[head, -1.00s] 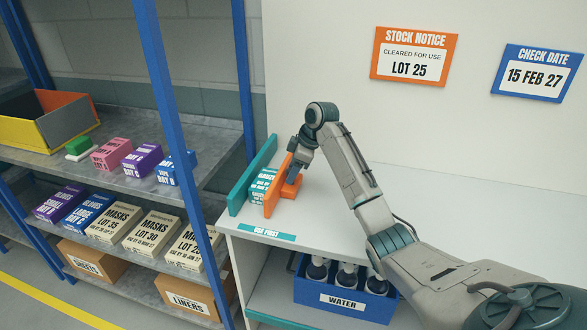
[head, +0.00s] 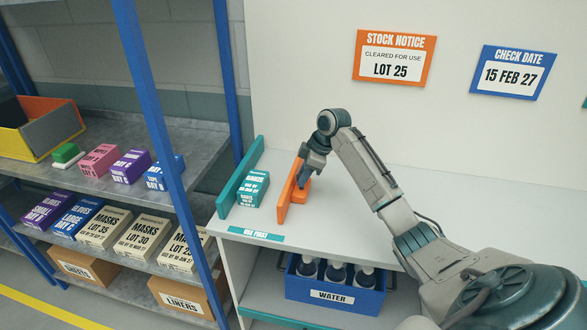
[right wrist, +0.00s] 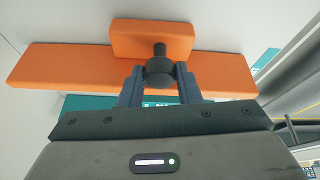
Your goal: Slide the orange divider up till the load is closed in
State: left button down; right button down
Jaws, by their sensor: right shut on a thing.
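The orange divider (head: 288,193) stands upright on the white shelf, to the right of the teal fence (head: 240,180). The load, teal gauze boxes (head: 253,188), sits between them beside the fence. A clear strip of shelf shows between the load and the divider. My right gripper (head: 304,184) is at the divider's right side. In the right wrist view my right gripper (right wrist: 158,88) is shut on the dark knob (right wrist: 160,70) of the orange divider (right wrist: 60,66). My left gripper is out of view.
A teal "use first" label (head: 256,234) marks the shelf's front edge. A blue water crate (head: 335,290) stands below. A blue-post rack with boxes is at the left. The white shelf top (head: 450,200) is free to the right.

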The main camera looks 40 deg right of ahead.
jog(key=c, duration=1.1)
grip_release()
jog(key=shift+o, duration=0.2)
jog(key=b+v, duration=0.2)
jog(key=v, duration=0.8)
jog(key=shift+r, duration=0.35)
jog(key=shift+f, duration=0.1)
